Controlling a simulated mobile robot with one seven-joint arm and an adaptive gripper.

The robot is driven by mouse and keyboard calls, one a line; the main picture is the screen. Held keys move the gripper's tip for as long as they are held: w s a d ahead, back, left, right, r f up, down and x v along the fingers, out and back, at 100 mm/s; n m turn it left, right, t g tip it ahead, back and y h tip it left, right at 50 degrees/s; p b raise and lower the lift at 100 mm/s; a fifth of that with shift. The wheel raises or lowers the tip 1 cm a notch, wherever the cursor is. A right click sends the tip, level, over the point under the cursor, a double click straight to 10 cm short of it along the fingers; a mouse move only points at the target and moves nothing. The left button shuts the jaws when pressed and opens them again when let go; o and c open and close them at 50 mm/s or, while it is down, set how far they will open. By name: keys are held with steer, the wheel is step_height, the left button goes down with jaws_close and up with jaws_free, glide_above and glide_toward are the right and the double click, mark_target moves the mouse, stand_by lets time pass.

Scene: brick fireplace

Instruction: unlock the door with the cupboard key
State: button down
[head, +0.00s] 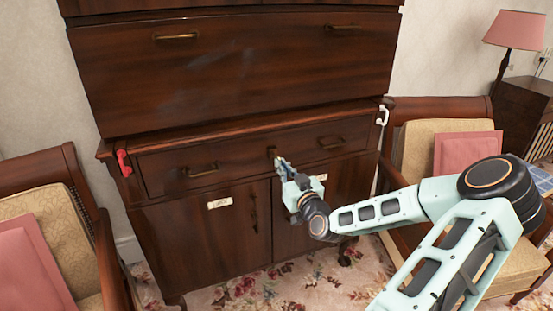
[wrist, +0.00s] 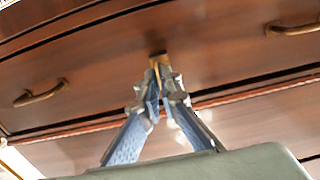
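The dark wooden cupboard (head: 230,75) stands in front of me, with a wide drawer (head: 230,165) across its middle and two doors below. The left door (head: 200,240) is closed; the right door (head: 335,190) is partly hidden by my arm. My gripper (head: 282,165) is at the centre of the drawer front. In the wrist view its fingers (wrist: 158,88) come together on a small brass piece, which looks like the cupboard key (wrist: 157,62). The key's tip meets the drawer front; whether it sits in a keyhole is hidden.
A red object (head: 123,163) hangs at the cupboard's left side and a white one (head: 383,115) at its right. Brass handles (head: 201,171) stick out from the drawer. Armchairs stand left (head: 50,210) and right (head: 440,120). A pink lamp (head: 514,30) is at the far right.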

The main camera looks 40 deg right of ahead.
steer(key=shift+v, duration=1.15)
steer(key=shift+s, duration=0.45)
